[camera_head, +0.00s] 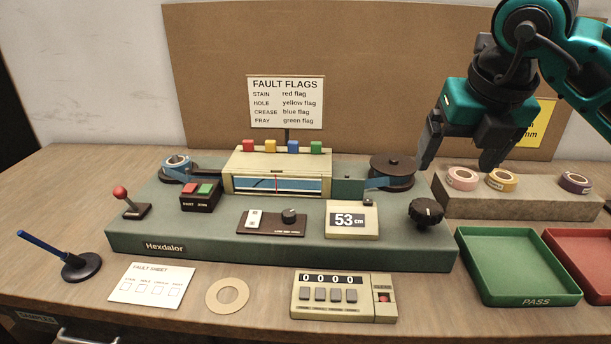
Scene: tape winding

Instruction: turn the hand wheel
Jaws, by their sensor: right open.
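The hand wheel (426,212) is a black knurled knob at the right front of the green winding machine (150,225). My right gripper (458,168) is open and empty, pointing down above and slightly right of the hand wheel, apart from it. Blue tape (277,184) runs from the roll (176,165) on the left, through the beige box, to the dark reel (392,172) on the right. A display (348,220) reads 53 cm. My left gripper is not in the picture.
Tape rolls (463,178) stand on a block behind the green PASS tray (512,265); a red tray (590,258) is beside it.

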